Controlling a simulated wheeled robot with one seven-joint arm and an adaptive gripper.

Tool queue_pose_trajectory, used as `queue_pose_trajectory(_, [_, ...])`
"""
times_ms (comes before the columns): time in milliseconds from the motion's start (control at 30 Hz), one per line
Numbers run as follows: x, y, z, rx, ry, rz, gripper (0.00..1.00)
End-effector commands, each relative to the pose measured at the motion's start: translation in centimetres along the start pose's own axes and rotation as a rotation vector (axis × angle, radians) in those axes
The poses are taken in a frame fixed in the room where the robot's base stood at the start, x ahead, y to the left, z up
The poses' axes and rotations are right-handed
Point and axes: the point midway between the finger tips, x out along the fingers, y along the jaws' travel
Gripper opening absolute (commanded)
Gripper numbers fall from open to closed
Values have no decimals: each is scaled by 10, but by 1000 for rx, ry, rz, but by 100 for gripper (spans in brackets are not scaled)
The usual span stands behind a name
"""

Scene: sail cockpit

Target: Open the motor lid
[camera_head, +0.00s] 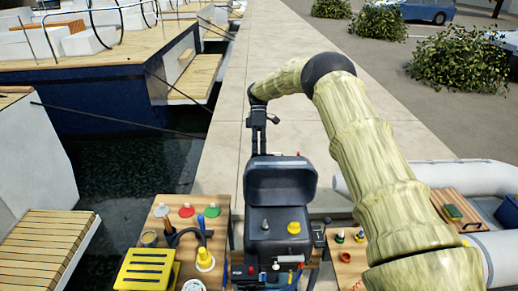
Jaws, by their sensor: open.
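The dark grey motor (280,232) stands in the lower middle of the camera_head view. Its lid (281,183) is raised at the back of the motor and shows as a tilted, rounded panel. My gripper (258,146) is black and points down just behind the lid's upper left edge. It is open and appears empty. Its fingertips are partly hidden by the lid, and I cannot tell whether they touch it.
A wooden board (162,230) with coloured pieces and a yellow slotted box (146,268) lies left of the motor. A small wooden surface with bottles and a grey inflatable boat (492,186) are at right. Boats and water lie left; the pale dock (290,40) behind is clear.

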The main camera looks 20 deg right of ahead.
Motion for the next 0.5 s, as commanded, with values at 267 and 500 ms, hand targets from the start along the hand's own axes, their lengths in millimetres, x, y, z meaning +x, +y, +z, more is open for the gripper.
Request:
queue_pose_trajectory(267, [7, 3, -2, 1, -5, -5, 48])
queue_pose_trajectory(500, [7, 3, -1, 1, -5, -5, 46])
